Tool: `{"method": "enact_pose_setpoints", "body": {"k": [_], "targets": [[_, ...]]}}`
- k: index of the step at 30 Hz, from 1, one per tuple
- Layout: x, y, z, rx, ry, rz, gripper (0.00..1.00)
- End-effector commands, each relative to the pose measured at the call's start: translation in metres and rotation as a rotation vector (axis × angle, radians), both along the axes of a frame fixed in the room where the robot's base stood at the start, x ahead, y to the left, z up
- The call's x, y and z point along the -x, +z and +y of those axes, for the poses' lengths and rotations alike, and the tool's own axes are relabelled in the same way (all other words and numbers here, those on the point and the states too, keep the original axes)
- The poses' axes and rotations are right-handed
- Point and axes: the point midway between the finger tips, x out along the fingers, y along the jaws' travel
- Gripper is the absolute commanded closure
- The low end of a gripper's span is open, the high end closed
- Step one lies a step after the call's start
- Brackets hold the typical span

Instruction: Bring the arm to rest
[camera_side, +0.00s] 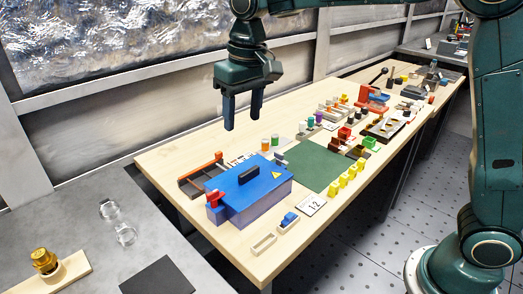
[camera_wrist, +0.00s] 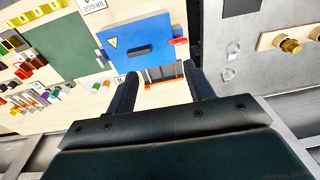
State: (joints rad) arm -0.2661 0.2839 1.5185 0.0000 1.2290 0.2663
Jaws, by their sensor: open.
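My gripper (camera_side: 243,112) is open and empty, held in the air above the back edge of the wooden bench (camera_side: 165,156). In the side view it is above and behind a blue box (camera_side: 250,192) with a dark handle and a yellow warning sign. In the wrist view my gripper's two fingers (camera_wrist: 160,92) are spread apart with nothing between them. The blue box (camera_wrist: 140,50) shows just beyond the fingertips in that view, apart from them.
A dark compartment tray (camera_side: 197,183) lies behind the blue box. A green mat (camera_side: 312,166) and several yellow blocks (camera_side: 343,181) lie to its right, with small coloured parts farther along. A grey table (camera_side: 60,226) at left bears a brass fitting (camera_side: 44,262). Space around my gripper is clear.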

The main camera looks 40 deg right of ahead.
Motion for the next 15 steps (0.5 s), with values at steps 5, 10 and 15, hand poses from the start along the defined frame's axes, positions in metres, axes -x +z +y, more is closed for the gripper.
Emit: {"method": "enact_pose_setpoints", "body": {"k": [5, 10, 15], "targets": [[0.034, 0.019, -0.025, -0.008, -0.003, -0.053, 0.47], [0.067, 0.03, -0.046, -0.012, -0.003, -0.099, 0.47], [0.101, 0.036, -0.065, -0.013, -0.004, -0.146, 0.47]]}}
